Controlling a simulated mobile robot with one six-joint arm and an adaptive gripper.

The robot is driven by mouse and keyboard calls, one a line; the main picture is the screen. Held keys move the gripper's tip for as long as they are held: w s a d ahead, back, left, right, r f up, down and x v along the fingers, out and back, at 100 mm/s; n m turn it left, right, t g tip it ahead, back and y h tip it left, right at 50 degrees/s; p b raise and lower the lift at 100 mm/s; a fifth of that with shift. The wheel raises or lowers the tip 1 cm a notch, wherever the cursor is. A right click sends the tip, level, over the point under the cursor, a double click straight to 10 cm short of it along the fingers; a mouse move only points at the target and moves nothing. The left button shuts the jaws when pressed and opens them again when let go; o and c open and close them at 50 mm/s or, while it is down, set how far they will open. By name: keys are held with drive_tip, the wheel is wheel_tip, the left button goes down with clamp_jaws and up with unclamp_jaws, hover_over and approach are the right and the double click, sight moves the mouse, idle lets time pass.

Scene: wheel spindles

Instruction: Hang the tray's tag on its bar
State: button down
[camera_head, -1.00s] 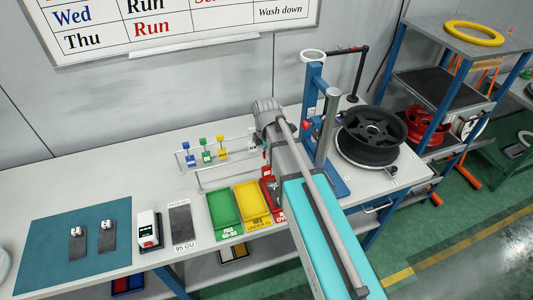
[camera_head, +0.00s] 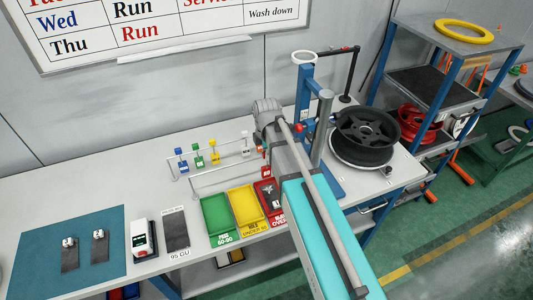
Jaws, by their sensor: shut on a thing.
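A red tag (camera_head: 266,171) shows at the left edge of my arm, above the red tray (camera_head: 284,219) and close to the front bar (camera_head: 222,181). My gripper (camera_head: 264,153) is mostly hidden behind my arm; only a small dark part shows above the tag, and it is shut on the tag. Whether the tag touches the bar cannot be told. The rear bar (camera_head: 204,164) carries a blue tag (camera_head: 180,160), a green tag (camera_head: 198,158), a yellow tag (camera_head: 214,153) and a white tag (camera_head: 245,145). The red tray holds a dark part.
A green tray (camera_head: 217,217) and a yellow tray (camera_head: 247,208) stand left of the red one. A blue post (camera_head: 304,88) and a black wheel (camera_head: 367,134) are right of my arm. A teal mat (camera_head: 67,255) and a white device (camera_head: 144,238) lie left.

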drive_tip(key=shift+w, duration=0.25)
drive_tip(key=shift+w+a, duration=0.3)
drive_tip(key=shift+w, duration=0.7)
drive_tip(key=shift+w+a, duration=0.3)
drive_tip(key=shift+w, duration=0.65)
drive_tip(key=shift+f+b, duration=1.3)
drive_tip(key=c, duration=0.5)
unclamp_jaws()
drive_tip(key=shift+c, duration=0.2)
